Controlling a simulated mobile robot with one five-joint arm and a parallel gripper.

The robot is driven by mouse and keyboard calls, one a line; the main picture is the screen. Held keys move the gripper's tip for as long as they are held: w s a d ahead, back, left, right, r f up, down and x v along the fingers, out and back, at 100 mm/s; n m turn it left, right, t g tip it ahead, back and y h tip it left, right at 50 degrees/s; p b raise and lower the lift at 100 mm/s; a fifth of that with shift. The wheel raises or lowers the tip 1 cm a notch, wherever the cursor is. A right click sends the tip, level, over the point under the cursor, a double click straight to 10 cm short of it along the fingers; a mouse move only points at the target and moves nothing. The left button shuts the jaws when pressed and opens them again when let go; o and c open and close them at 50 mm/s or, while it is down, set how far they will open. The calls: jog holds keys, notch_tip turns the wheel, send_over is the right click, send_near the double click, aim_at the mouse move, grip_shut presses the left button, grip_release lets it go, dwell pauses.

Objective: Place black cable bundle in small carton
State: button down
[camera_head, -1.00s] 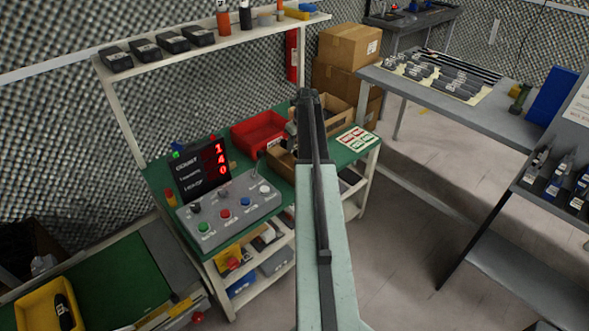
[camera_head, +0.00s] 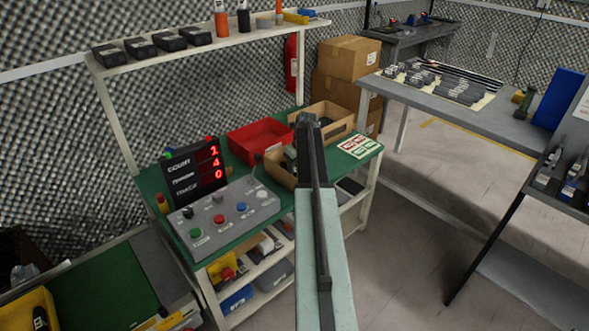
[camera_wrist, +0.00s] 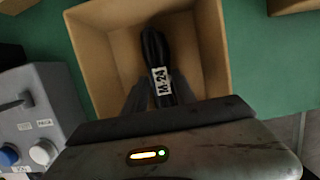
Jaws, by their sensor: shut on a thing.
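The black cable bundle (camera_wrist: 156,48), with a white M-24 label, lies between the two dark fingers of my gripper (camera_wrist: 158,92) in the wrist view. The gripper is shut on it. The small carton (camera_wrist: 210,45) is open-topped brown cardboard, and its walls surround the bundle in that view. I cannot tell whether the bundle touches the carton floor. In the head view, the small carton (camera_head: 277,176) stands on the green bench beside the red bin, partly hidden by my arm. My gripper is mostly hidden there.
A red bin (camera_head: 258,136) and a larger open carton (camera_head: 338,127) stand behind the small carton. A grey button panel (camera_head: 226,216) and a count display (camera_head: 195,172) stand to its left. A label card (camera_head: 360,146) lies to the right. Some green bench top is bare.

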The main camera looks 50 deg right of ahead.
jog(key=c, duration=1)
grip_release()
jog(key=p+v, duration=1.2)
jog(key=shift+r, duration=0.1)
